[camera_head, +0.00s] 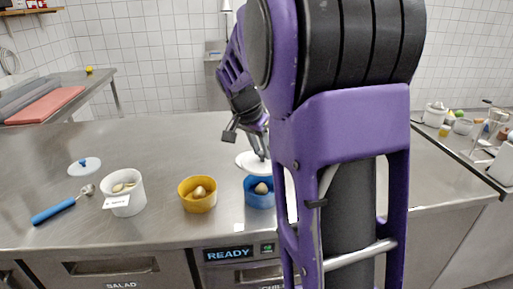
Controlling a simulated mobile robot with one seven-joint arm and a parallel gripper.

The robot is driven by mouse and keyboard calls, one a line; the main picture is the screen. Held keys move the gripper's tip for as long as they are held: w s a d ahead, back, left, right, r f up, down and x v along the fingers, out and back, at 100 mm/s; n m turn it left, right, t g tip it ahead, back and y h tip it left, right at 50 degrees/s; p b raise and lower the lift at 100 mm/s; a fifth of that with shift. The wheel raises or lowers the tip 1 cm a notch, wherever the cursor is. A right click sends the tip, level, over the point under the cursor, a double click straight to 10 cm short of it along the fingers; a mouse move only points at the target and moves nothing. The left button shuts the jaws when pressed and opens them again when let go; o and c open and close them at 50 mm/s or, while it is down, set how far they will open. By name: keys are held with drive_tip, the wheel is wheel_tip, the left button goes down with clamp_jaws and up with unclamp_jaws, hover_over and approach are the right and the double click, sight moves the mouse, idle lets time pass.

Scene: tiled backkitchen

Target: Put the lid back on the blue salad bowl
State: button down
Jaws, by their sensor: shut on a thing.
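The blue bowl (258,195) stands on the steel counter near its front edge, open at the top, with a pale round item showing inside. My arm hides its right side. A white round lid (246,161) is at my gripper (262,153), just behind and above the bowl in the picture. My gripper is shut on this lid, though its fingertips are small and partly hidden. I cannot tell how high the lid is above the counter. Another pale disc-shaped lid with a blue knob (84,166) lies on the counter at the left.
A yellow bowl (197,203) stands left of the blue one. Farther left are a white labelled tub (123,208) and a blue-handled scoop (55,210). The counter (150,150) is clear behind them. Side tables stand at the far left and right.

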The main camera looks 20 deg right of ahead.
sight(258, 163)
drive_tip(key=shift+f+b, duration=2.3)
drive_tip(key=shift+f, duration=0.95)
drive_tip(key=shift+f+b, duration=0.15)
drive_tip(key=shift+b, duration=0.35)
drive_tip(key=shift+c, duration=0.4)
unclamp_jaws()
drive_tip(key=shift+r+p, duration=2.5)
drive_tip(key=shift+r, duration=1.05)
